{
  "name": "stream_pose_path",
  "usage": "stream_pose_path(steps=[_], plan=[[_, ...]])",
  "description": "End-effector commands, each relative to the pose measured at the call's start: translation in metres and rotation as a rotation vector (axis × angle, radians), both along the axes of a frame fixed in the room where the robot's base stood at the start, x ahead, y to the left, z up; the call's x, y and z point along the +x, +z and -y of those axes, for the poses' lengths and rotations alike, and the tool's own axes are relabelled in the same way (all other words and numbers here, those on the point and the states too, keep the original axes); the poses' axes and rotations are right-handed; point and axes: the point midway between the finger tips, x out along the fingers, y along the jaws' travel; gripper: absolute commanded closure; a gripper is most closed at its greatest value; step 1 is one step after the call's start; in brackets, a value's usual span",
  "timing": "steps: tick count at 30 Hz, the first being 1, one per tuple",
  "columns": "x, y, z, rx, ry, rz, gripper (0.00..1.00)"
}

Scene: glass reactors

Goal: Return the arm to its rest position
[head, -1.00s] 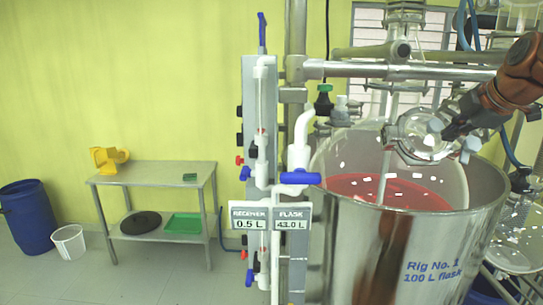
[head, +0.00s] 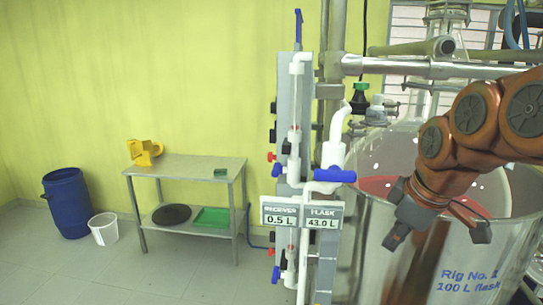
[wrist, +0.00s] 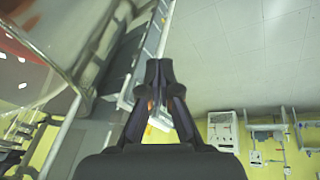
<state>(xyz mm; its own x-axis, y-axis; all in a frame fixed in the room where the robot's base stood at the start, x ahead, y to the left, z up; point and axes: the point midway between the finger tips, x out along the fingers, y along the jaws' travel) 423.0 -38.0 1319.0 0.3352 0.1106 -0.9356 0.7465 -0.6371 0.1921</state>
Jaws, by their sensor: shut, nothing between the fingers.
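My orange arm reaches in from the right in the head view. The arm hides part of the vessel's rim and the red contents (head: 378,186).
A valve panel (head: 287,130) with blue handles and the signs 0.5 L and 43.0 L stands left of the vessel. A steel table (head: 186,171) holds a yellow object (head: 145,152). A blue drum (head: 67,203) and white bucket (head: 103,229) stand at the left. Floor between is clear.

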Motion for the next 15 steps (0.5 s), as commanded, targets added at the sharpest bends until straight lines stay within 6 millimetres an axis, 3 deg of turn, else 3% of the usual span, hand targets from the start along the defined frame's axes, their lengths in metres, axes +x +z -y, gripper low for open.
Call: stream_pose_path(steps=[6, 15], plan=[[-0.045, -0.050, -0.023, 0.021, -0.152, -0.128, 1.00], [-0.116, -0.117, -0.038, 0.024, -0.414, -0.302, 1.00]])
